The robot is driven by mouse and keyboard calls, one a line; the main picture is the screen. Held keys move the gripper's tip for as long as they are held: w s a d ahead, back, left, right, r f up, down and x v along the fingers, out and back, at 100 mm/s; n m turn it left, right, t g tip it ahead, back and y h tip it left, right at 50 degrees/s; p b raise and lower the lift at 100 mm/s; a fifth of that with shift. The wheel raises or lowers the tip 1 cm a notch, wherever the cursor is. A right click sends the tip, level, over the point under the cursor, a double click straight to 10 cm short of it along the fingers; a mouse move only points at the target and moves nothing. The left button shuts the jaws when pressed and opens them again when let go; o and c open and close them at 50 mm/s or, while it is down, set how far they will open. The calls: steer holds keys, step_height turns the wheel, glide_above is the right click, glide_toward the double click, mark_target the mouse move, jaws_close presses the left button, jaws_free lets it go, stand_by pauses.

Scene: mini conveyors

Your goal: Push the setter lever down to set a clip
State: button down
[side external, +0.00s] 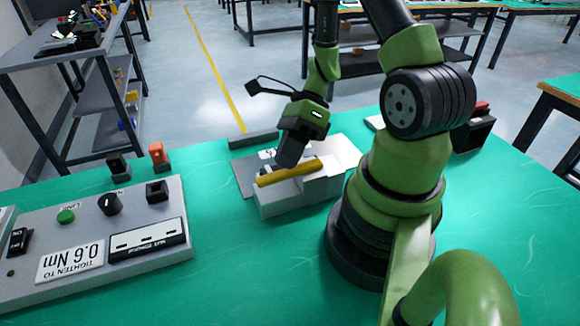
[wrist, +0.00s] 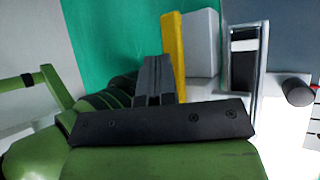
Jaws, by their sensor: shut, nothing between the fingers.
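The setter appears to be the white block (side external: 285,200) on the green table, with a long yellow lever (side external: 291,171) lying across its top at a slight slant. My gripper (side external: 287,158) points down at the lever's far side, its fingers close to the bar. In the wrist view the shut fingers (wrist: 153,78) are empty, just left of the yellow lever (wrist: 173,55). I cannot tell whether they touch it. A pale upright part (wrist: 200,45) of the setter stands right of the lever. No clip can be made out.
A grey control panel (side external: 40,285) with a knob and a green button lies at the left. Small black (side external: 119,167) and orange (side external: 158,156) switches stand behind it. A dark bar (side external: 253,139) lies behind the setter. The table front is clear.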

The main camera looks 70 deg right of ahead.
steer(key=shift+f, duration=0.45)
stand_by(0.3)
steer(key=shift+r, duration=1.25)
steer(key=shift+r, duration=2.5)
steer(key=s+a+r+n+t+h, duration=0.2)
steer(key=r+n, duration=0.6)
steer(key=n, duration=0.4)
steer(key=s+a+r+n+t+h, duration=0.2)
steer(key=r+n, duration=0.5)
steer(key=n, duration=0.5)
steer(key=a+t+h, duration=0.1)
steer(key=a+h, duration=0.1)
steer(key=h, duration=0.1)
steer(key=shift+a+r+n+t, duration=0.3)
steer(key=shift+r+n, duration=0.1)
